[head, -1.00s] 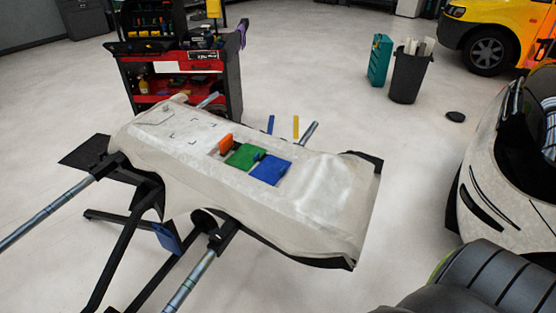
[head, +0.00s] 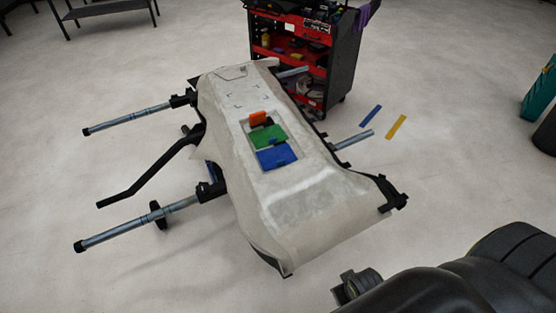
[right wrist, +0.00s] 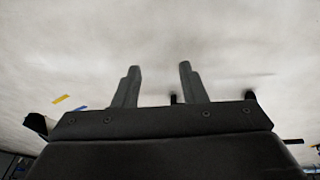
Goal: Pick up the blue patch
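The blue patch (head: 277,158) lies flat on the pale wrapped panel (head: 295,205), at the near end of a short row in the head view. A green patch (head: 267,138) lies just beyond it, and a small orange piece (head: 258,118) stands beyond that. In the right wrist view my right gripper (right wrist: 158,70) has its two fingers apart with nothing between them. It is pointed at pale floor, and the blue patch cannot be made out there. My left gripper is not in view.
The panel rests on a stand whose metal bars (head: 125,120) stick out on both sides. A red and black tool cart (head: 340,70) stands behind it. A blue strip (head: 371,115) and a yellow strip (head: 396,127) lie on the floor to the right. Open floor surrounds the stand.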

